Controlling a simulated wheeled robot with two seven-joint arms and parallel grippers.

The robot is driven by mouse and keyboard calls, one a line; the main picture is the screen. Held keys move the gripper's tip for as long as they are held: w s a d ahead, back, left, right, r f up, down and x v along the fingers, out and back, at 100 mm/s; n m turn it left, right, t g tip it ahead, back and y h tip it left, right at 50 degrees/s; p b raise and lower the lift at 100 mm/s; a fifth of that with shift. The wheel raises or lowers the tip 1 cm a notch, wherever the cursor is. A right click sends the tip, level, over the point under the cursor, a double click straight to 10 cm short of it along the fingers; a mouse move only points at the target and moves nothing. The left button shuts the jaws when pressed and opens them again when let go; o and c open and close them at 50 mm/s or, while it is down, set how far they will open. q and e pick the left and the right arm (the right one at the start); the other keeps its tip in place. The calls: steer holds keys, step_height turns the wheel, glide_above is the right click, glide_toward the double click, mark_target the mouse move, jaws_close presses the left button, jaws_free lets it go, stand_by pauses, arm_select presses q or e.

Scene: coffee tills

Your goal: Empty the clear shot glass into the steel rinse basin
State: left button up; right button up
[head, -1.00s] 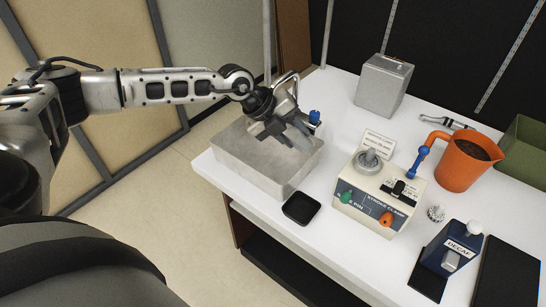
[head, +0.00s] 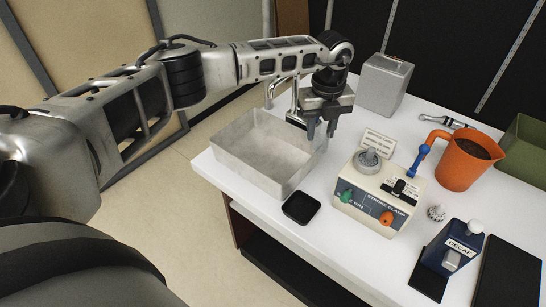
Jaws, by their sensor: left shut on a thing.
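The steel rinse basin (head: 232,165) is an open grey box at the left end of the white counter, with a tap (head: 294,95) at its back. My left gripper (head: 321,132) points down at the basin's back right corner, beside the tap. It is shut on the clear shot glass, which is almost lost between the dark fingers. The glass's contents cannot be made out. The basin's inside looks bare grey, and I cannot tell whether liquid lies in it. My right gripper is out of view.
A cream machine (head: 372,205) with coloured knobs stands right of the basin, with a small sign (head: 378,139) behind it. A black square tray (head: 301,208) lies in front. A steel box (head: 384,84), an orange jug (head: 462,165) and a DECAF box (head: 455,250) stand farther right.

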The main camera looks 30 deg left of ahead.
arm_select(q)
steer(key=shift+r, duration=0.15)
step_height(320, 180, up, 5)
steer(key=shift+f, duration=0.1)
stand_by(0.3)
